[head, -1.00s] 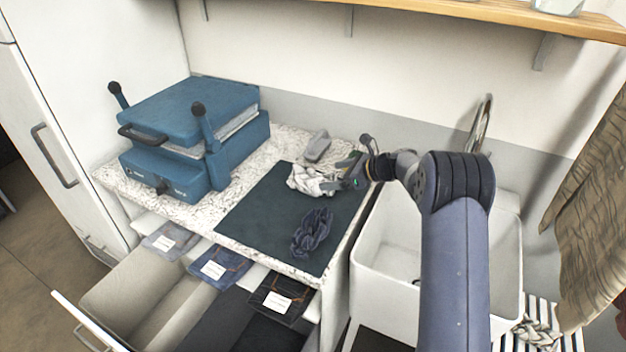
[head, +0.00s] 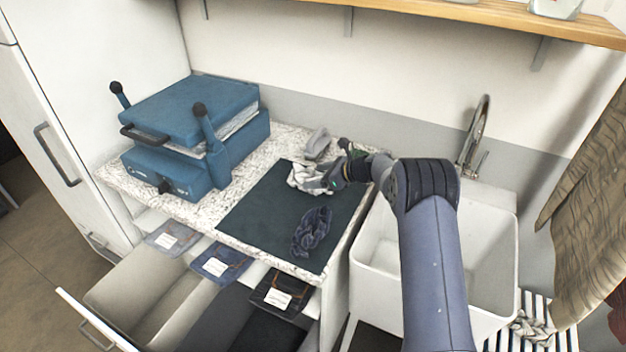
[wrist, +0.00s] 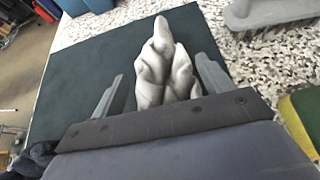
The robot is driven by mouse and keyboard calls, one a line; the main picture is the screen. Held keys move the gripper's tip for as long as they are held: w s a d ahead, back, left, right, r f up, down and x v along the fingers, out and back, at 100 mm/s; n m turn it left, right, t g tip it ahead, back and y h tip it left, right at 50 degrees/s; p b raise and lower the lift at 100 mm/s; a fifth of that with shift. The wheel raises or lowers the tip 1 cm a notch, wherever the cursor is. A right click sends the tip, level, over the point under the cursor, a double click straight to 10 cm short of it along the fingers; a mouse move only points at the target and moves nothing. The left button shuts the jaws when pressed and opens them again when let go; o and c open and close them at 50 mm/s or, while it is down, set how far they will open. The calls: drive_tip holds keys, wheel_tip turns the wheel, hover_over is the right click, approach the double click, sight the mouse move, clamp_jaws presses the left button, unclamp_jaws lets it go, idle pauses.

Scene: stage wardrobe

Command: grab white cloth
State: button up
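The white cloth (head: 303,177) lies crumpled on the dark mat (head: 262,215) on the counter, near the mat's back edge. My gripper (head: 326,181) is low at the right side of the cloth. In the wrist view the white cloth (wrist: 163,68) stands between the two fingers of my gripper (wrist: 161,68). The cloth's lower part is hidden behind the gripper's palm.
A dark blue cloth (head: 312,232) lies on the mat's front part. A grey object (head: 318,143) stands behind the white cloth. A blue press (head: 190,130) fills the counter's left. A white sink (head: 480,275) lies right, below my arm. Open drawers are in front.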

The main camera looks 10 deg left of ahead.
drive_tip(key=c, duration=0.7)
drive_tip(key=shift+o, duration=0.2)
